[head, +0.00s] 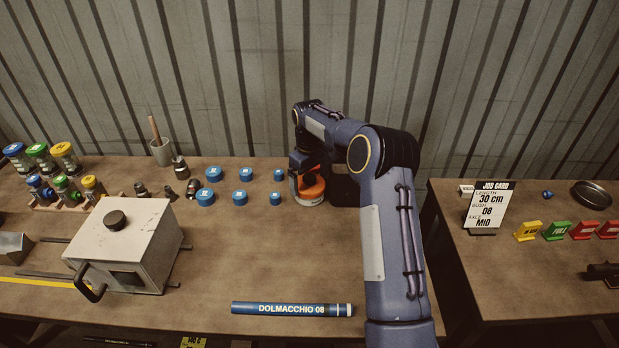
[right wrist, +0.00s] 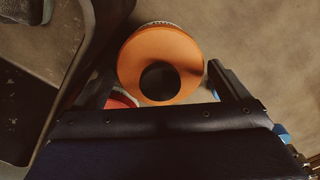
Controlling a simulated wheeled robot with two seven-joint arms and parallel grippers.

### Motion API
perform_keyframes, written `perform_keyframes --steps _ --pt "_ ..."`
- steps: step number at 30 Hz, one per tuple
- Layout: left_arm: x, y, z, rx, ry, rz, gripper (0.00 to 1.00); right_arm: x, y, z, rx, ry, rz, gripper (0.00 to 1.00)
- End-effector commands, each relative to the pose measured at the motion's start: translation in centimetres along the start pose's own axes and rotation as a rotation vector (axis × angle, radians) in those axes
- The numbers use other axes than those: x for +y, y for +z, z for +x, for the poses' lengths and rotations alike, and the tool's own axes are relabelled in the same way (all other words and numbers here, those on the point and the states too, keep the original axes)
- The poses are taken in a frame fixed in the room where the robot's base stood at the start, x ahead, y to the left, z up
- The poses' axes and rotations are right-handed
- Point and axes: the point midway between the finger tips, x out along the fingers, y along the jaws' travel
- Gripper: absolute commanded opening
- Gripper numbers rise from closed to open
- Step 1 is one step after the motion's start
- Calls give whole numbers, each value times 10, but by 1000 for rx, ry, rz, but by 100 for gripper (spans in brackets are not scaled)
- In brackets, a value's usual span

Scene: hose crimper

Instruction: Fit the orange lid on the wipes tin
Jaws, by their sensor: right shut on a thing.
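The orange lid (head: 314,190) is at the back middle of the table, right at my right gripper (head: 304,176). In the right wrist view the lid (right wrist: 140,58) is a round orange disc with a dark round centre, lying between the two fingers of the gripper (right wrist: 165,80). My right gripper is shut on the lid. The wipes tin (head: 308,201) shows as a pale rim under the lid; most of it is hidden. I cannot tell whether the lid is seated on it. My left gripper is not in view.
A dark block (head: 345,189) stands close to the right of the gripper. Several blue caps (head: 240,197) lie to the left. A white crimper box (head: 127,245) stands front left, and a blue tube (head: 290,309) lies in front. The table's middle is clear.

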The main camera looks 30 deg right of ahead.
Motion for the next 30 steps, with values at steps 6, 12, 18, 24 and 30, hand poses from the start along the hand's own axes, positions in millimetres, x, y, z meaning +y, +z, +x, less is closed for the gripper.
perform_keyframes --steps 6,12,18,24,30 --pt "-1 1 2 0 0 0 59 0 0 5 0 0 0 70" --pt "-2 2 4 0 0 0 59 0 0 11 0 0 0 70" --pt "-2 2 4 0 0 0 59 0 0 12 0 0 0 100" --pt "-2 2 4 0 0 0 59 0 0 11 1 0 0 100" --pt "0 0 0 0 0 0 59 1 -1 -8 4 2 0 100"
